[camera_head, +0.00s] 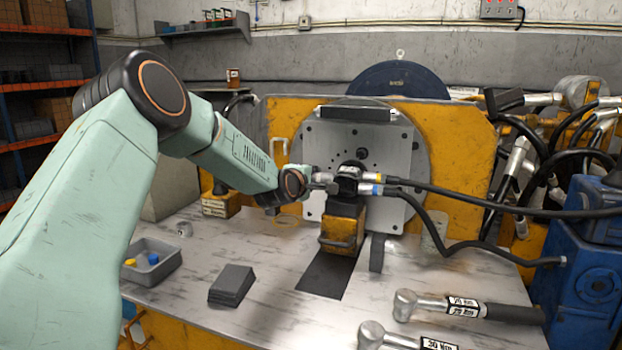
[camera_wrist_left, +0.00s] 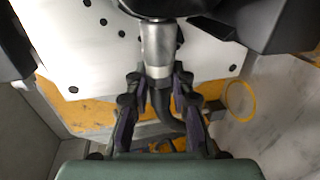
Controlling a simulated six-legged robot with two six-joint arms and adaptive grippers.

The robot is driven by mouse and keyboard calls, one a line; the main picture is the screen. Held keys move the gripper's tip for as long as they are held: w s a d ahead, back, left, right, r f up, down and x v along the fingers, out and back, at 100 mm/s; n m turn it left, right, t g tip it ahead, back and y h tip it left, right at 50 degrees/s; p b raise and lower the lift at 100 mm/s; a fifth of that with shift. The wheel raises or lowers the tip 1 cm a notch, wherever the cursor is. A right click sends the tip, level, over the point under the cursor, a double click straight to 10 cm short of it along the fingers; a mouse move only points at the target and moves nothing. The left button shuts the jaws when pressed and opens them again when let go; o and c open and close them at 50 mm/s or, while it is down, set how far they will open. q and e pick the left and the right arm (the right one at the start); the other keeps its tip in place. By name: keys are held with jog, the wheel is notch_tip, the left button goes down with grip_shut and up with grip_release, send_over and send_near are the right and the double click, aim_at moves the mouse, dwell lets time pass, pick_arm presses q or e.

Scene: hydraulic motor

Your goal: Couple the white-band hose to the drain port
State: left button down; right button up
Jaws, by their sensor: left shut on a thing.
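The black hydraulic motor (camera_head: 349,180) sits on a yellow support in front of the round grey plate. My left gripper (camera_head: 318,183) is at the motor's left side. In the left wrist view, my left gripper (camera_wrist_left: 160,82) is shut on the silver end of a hose (camera_wrist_left: 158,45) with a pale band at its lower end. The black hose bends away below the fingers. The fitting's far end meets the dark motor body (camera_wrist_left: 155,6); I cannot tell whether it is seated. The drain port is hidden. My right gripper is out of view.
A grey tray (camera_head: 168,268) holds yellow and blue caps. Dark pads (camera_head: 232,284) and torque wrenches (camera_head: 455,306) lie on the bench. The front middle is clear.

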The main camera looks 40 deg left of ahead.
pick_arm(q)
jog(key=shift+r, duration=0.1)
jog(key=c, duration=1.1)
grip_release()
jog(key=p+v, duration=0.5)
jog(key=v, duration=0.2)
jog(key=shift+p, duration=0.3)
